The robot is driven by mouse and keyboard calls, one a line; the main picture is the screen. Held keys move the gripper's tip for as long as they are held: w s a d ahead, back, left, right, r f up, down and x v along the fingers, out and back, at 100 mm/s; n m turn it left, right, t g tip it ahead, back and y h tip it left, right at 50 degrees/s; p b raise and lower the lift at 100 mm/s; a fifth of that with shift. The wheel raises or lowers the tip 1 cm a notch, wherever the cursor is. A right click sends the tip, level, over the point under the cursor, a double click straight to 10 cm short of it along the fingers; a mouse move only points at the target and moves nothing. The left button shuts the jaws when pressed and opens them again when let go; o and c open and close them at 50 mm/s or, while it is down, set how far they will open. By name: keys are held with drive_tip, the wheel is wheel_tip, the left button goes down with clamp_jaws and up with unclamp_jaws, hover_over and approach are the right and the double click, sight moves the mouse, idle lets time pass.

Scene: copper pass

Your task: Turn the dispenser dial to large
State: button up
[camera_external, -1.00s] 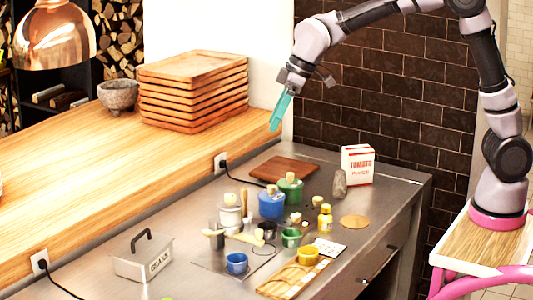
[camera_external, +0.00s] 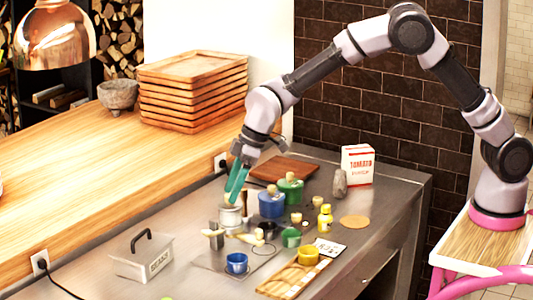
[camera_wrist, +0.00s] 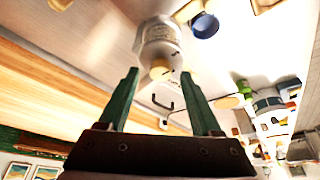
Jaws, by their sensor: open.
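My gripper (camera_external: 235,198) has teal fingers pointing down, just above a white canister (camera_external: 229,216) on the steel counter. In the wrist view, my gripper (camera_wrist: 159,78) is open, and the white canister (camera_wrist: 157,42) with its pale round knob (camera_wrist: 160,71) shows between and beyond the fingertips. I cannot tell whether the fingers touch it. The canister's lid is mostly hidden by the fingers in the external view. No dial marking is readable, and I cannot tell for sure which item is the dispenser.
A blue canister (camera_external: 271,205) and a green canister (camera_external: 290,191) stand close on the right. A tomato carton (camera_external: 357,165) stands at the back.

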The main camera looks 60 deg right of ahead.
drive_tip(key=shift+w+a+f, duration=0.1)
drive_tip(key=shift+w+f, duration=0.05)
drive_tip(key=shift+f, duration=0.3)
clamp_jaws()
